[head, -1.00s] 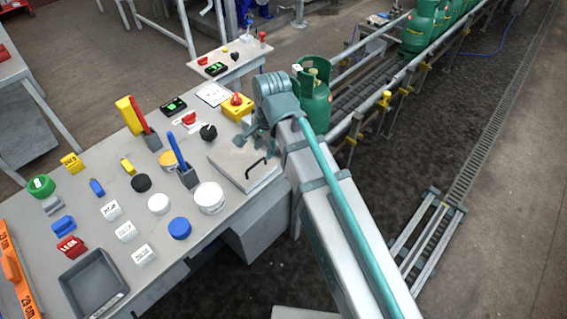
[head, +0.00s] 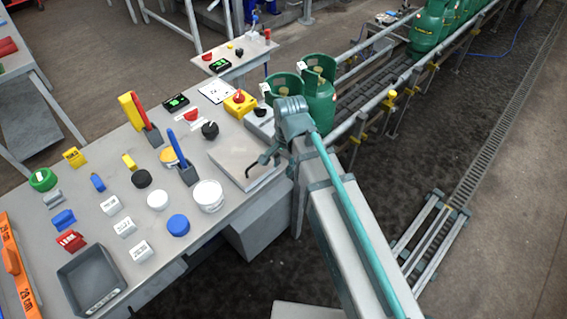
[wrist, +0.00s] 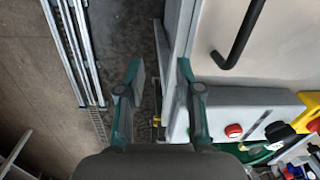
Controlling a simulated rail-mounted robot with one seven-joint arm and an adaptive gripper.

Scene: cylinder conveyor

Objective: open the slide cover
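The slide cover (head: 238,152) is a flat light-grey panel at the right edge of the workbench. Its black bar handle (head: 262,163) is on its right side. In the wrist view the handle (wrist: 240,35) stands at the upper right on the pale cover (wrist: 285,50). My gripper (head: 282,160) is at the right end of the cover, close to the handle in the head view. In the wrist view my gripper (wrist: 160,72) has its two fingers apart with nothing between them, and the handle is right of the right finger, not between them.
Green gas cylinders (head: 318,92) stand behind my gripper beside the conveyor (head: 365,95). A yellow box with a red button (head: 240,102) and a black knob (head: 210,130) are behind the cover. A white tub (head: 208,196) and a blue-handled tool (head: 183,160) stand left of it.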

